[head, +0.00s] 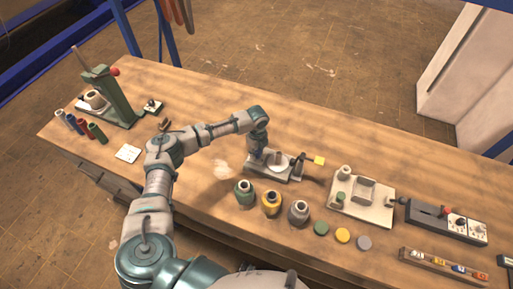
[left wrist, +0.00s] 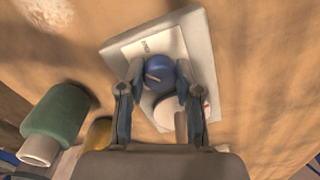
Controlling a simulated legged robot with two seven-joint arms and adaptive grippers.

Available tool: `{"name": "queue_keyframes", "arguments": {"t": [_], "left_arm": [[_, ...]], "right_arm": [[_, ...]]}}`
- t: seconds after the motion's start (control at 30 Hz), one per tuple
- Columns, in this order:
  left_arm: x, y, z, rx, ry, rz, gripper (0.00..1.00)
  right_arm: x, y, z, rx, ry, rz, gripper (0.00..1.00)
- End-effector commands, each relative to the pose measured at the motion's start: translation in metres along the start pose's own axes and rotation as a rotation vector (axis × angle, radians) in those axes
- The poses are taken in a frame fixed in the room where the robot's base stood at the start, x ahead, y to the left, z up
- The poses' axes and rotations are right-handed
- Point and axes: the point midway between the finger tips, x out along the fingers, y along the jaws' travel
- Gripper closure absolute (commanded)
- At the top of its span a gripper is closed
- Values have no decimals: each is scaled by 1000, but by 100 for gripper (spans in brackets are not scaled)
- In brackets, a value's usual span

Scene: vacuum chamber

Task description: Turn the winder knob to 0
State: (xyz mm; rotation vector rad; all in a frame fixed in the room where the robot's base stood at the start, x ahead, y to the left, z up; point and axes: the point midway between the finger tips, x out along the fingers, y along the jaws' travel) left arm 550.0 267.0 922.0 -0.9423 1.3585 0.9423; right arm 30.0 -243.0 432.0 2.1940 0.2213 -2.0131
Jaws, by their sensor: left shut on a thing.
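The winder knob (left wrist: 160,74) is a round blue knob with a pale line on its top, seen from above in the left wrist view. It sits on a grey base (left wrist: 197,32) with a white printed card. My left gripper (left wrist: 161,70) is shut on the knob, one finger at each side. The pale line points to the left side of that picture; I cannot read the scale. In the head view my left gripper (head: 257,150) reaches down onto the small grey device (head: 281,175), and hides the knob. My right gripper is not in view.
Green (head: 244,193), yellow (head: 270,204) and grey (head: 298,212) bottles stand close in front of the device. A pale fixture (head: 362,207) stands further right. The table behind is clear.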

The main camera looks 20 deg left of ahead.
Motion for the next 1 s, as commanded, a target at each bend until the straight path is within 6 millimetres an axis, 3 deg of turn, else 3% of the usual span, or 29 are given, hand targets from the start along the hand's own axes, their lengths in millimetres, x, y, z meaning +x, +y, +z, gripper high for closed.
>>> {"name": "queue_keyframes", "arguments": {"t": [0.03,0.1,0.5,1.0], "left_arm": [[-6,1,-1,-45,2,3,100],[-6,1,-1,-112,2,3,100],[-5,1,-1,-494,1,2,100],[-2,0,-1,-969,1,-2,100]], "right_arm": [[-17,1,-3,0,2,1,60],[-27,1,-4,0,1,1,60],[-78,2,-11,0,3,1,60],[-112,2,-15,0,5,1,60]]}}
